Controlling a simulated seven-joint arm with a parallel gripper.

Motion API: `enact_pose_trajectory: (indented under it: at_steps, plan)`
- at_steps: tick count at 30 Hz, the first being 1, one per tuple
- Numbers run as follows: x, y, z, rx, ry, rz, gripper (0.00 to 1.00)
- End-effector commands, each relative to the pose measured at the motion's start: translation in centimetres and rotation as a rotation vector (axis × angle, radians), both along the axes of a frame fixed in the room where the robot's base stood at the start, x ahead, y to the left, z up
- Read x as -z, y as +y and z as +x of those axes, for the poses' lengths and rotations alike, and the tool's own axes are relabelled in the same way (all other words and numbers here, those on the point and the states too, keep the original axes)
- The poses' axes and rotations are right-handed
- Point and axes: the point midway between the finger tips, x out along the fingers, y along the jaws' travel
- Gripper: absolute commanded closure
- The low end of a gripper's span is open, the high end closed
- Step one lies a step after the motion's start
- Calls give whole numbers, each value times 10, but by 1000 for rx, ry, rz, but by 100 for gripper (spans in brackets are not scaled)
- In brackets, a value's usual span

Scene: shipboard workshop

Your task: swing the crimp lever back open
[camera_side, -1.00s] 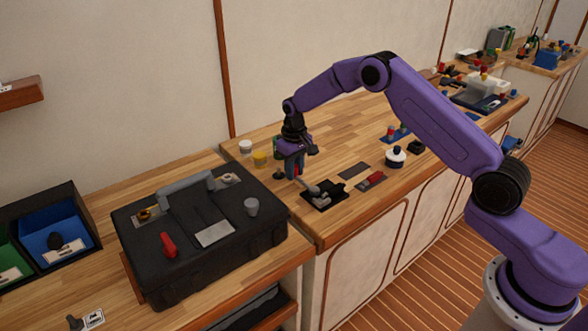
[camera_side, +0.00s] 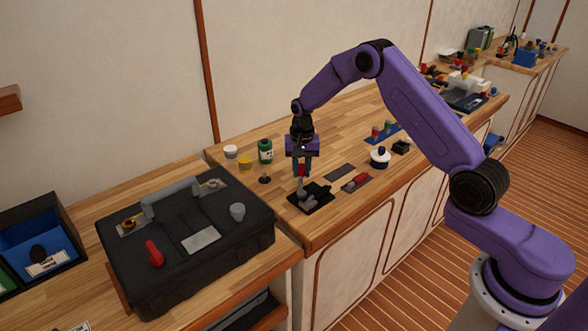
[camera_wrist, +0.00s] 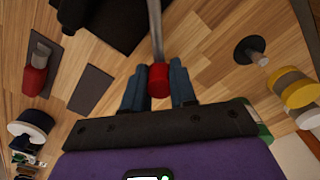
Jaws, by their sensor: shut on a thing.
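The crimp tool's black base (camera_side: 318,201) sits on the bench near its front left corner. Its grey lever (camera_wrist: 155,32) stands roughly upright in the side view and ends in a red grip (camera_wrist: 159,80). My gripper (camera_side: 302,168) is shut on this red grip above the base. In the wrist view, the blue fingers of my gripper (camera_wrist: 158,92) lie on both sides of the red grip. The fingers partly hide the grip in the side view. The black base also shows at the top of the wrist view (camera_wrist: 100,22).
A black toolbox (camera_side: 190,268) fills the left.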

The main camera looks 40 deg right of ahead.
Motion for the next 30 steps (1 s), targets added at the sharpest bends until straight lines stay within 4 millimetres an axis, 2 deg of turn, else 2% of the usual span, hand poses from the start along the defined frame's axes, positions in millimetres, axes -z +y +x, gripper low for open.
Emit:
enact_pose_trajectory:
  at_steps: [12, 29, 30]
  plan:
    - [0, -12, -15, 204, 1, -1, 100]
    - [0, -13, -17, 235, 1, -1, 100]
    - [0, -13, -17, 235, 1, -1, 70]
